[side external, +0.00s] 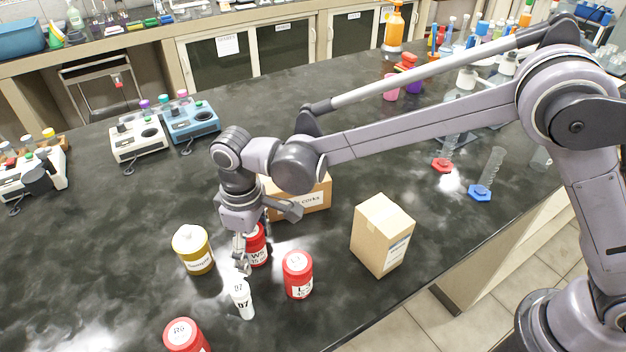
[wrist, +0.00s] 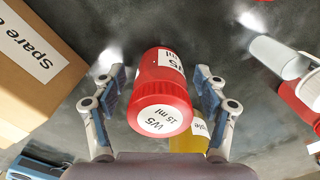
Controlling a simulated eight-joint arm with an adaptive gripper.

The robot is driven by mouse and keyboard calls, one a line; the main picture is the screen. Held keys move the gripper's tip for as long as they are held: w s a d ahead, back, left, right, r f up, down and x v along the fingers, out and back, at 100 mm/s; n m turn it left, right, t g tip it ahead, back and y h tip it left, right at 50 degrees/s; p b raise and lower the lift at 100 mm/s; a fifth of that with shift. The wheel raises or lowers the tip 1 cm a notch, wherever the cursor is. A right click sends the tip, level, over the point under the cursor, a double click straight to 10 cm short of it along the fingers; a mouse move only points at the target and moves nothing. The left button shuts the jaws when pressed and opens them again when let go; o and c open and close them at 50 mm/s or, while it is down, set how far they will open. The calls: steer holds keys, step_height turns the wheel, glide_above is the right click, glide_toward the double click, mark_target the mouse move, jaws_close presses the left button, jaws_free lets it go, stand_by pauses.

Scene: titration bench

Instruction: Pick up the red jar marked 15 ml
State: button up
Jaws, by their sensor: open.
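The red jar marked W5 15 ml (wrist: 163,80) stands in the middle of the wrist view, its lid with the white label facing the camera. In the side external view the same jar (side external: 259,250) is partly hidden behind my gripper (side external: 243,262). In the wrist view my gripper (wrist: 159,78) is open, with one finger on each side of the jar. Gaps show between the fingers and the jar, and nothing is held. The jar is upright on the dark bench (side external: 330,325).
Close by stand another red jar (side external: 298,277), a white tube marked D7 (side external: 243,302) and a yellow-brown bottle (side external: 193,252). A third red jar (side external: 184,337) is at the front. A corks box (side external: 318,196) is behind the jar; a cardboard box (side external: 375,240) stands to the right.

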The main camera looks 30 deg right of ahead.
steer(key=shift+f, duration=0.15)
steer(key=c, duration=1.1)
